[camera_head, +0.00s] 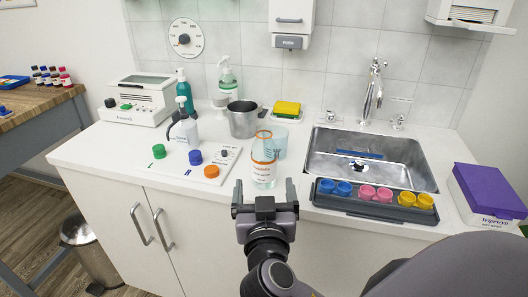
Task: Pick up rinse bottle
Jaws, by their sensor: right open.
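A white bottle with a dark spout (183,132) stands further back left. The lettering is too small to tell which is the rinse bottle. My right gripper (264,187) is open and empty at the counter's front edge, its two fingers spread left and right. My left gripper is not in view.
A white board with coloured caps (217,170) lies left. Right are a dark tray of coloured cups (350,206), a sink (335,142) and a purple-lidded box (490,190).

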